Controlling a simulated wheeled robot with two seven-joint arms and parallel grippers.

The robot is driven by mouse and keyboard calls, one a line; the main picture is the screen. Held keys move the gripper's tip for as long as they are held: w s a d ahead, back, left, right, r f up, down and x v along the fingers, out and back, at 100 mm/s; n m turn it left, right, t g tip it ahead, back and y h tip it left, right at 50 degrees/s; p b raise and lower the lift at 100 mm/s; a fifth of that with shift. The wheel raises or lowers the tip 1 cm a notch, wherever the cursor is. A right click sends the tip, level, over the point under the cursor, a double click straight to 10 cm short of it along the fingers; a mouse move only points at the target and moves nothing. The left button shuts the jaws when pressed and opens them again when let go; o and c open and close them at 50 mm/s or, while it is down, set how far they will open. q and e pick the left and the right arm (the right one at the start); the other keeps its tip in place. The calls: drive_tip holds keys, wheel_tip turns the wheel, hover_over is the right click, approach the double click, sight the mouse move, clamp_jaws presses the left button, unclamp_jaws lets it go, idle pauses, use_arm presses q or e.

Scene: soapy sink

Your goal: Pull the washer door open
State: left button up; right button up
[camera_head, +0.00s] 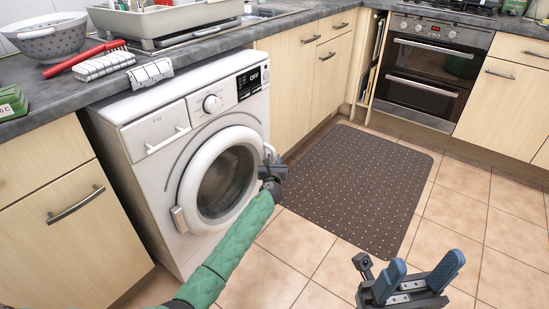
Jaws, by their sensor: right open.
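The white washer (152,112) stands under the counter, and its display reads OFF. Its round door (187,180) with dark glass looks shut, with a hinge at the lower left and a handle (268,152) on the right edge. My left gripper (272,168), at the end of the green-sleeved arm, is at the door's right edge, close to the handle. Its fingers are small and dark here, so I cannot tell whether they touch or grip the handle. My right gripper (421,272) is open and empty above the tiles at the lower right, away from the washer.
Wooden cabinets (48,215) flank the washer. A dark dotted mat (355,185) lies on the tiled floor to its right, with an oven (430,75) beyond. The counter (95,98) above holds a colander (50,38), folded towels and a dish rack. The floor before the door is clear except for my arm.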

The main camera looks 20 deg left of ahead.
use_arm(q)
drive_tip(key=shift+b+x, duration=0.3)
drive_tip(key=shift+x, duration=1.2)
drive_tip(key=shift+a, duration=0.1)
clamp_jaws()
